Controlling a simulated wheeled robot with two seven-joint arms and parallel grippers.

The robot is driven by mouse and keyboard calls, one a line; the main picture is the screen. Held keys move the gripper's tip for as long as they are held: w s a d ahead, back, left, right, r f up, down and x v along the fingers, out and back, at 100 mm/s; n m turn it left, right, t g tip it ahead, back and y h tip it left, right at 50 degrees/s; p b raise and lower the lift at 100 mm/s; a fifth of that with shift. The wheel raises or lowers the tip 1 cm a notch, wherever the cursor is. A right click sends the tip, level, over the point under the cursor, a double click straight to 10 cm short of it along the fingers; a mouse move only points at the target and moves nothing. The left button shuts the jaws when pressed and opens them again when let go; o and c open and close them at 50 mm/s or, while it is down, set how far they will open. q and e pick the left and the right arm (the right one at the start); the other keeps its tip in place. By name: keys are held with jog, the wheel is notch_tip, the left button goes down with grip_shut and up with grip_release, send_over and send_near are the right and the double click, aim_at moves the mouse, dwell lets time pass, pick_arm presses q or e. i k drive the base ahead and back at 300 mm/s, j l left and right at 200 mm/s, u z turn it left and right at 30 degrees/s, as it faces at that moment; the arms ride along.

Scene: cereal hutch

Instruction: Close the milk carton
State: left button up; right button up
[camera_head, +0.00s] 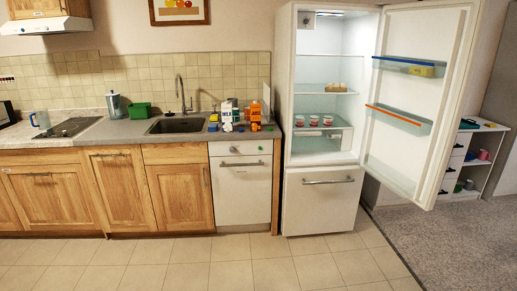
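A white milk carton (227,117) with dark lettering stands upright on the grey counter, right of the sink. Its top is too small to make out, so I cannot tell whether it is open or closed. An orange carton or bottle (256,115) stands just to its right. Neither of my grippers is in view.
The fridge (322,211) stands right of the counter with its upper door (420,105) swung wide open to the right. Small items, including a blue one (213,118), sit near the cartons. The sink (176,125) lies to the left. The tiled floor (190,265) in front is clear.

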aim_at(227, 115)
jog(key=i+u, duration=0.1)
jog(key=i, duration=0.7)
jog(key=i+l+u, duration=0.1)
jog(key=i, duration=0.7)
jog(key=l, duration=0.1)
